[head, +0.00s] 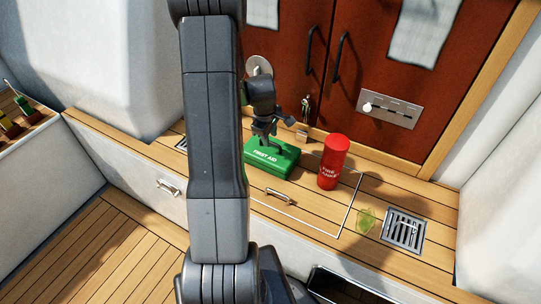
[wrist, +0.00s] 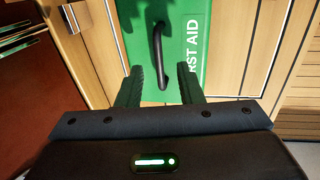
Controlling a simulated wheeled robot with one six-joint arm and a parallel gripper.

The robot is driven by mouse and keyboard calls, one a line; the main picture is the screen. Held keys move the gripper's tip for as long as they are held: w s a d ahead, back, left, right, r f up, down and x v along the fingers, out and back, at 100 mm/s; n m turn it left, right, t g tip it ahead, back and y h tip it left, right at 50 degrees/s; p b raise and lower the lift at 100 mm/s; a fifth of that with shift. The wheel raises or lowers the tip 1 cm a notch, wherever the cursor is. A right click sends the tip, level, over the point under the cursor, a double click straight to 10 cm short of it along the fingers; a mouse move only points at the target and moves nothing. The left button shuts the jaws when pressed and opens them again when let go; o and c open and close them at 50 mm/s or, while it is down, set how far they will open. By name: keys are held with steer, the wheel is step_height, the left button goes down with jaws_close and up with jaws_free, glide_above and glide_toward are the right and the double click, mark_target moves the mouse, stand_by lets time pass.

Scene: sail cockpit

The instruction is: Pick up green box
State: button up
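The green box (head: 270,159) is a first aid case with white "FIRST AID" lettering, lying on the slatted wooden bench. In the wrist view the green box (wrist: 195,30) fills the upper middle, with a dark handle arched over it. My gripper (head: 272,140) is just over the box in the head view and hides part of its top. In the wrist view my gripper (wrist: 161,80) has its two fingers apart, one on each side of the handle's lower end. Nothing is held. I cannot tell whether a finger touches the box.
A red cylinder (head: 333,162) stands right of the box. A hatch handle (head: 278,197) lies in front. Red-brown doors (head: 300,60) stand behind. My arm hides part of the bench.

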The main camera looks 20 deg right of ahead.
mark_target(271, 143)
steer(key=f, duration=0.3)
steer(key=shift+w+d, duration=0.2)
steer(key=shift+d, duration=0.1)
jaws_close()
stand_by(1.1)
